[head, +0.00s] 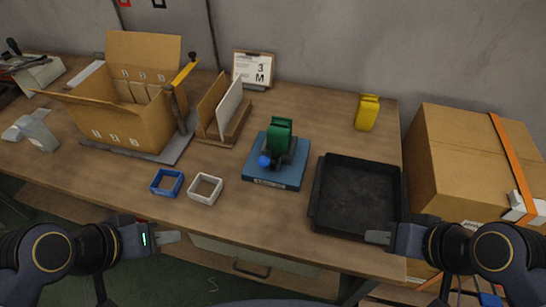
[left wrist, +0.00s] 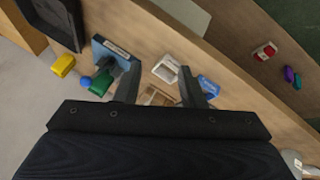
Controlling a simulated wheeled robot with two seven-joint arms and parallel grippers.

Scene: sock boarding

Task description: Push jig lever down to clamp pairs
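The jig has a blue base plate (head: 270,178), a dark mechanism and a blue ball knob (head: 264,161) low at its front left. A green upright piece (head: 280,135) stands on it; whether this is the pairs or part of the jig I cannot tell. The jig also shows in the left wrist view (left wrist: 117,52). My left gripper (head: 167,237) hovers at the table's front edge, left of the jig and apart from it. Its fingers (left wrist: 160,88) are spread and empty. My right gripper (head: 378,237) is by the black tray's front right corner; its finger gap is hidden.
A black tray (head: 316,205) sits right of the jig. A blue frame (head: 167,183) and a white frame (head: 205,189) lie left of it. An open carton (head: 120,128), wooden rack (head: 228,132), card stand (head: 253,70) and yellow object (head: 367,113) stand behind. A closed carton (head: 460,150) is at right.

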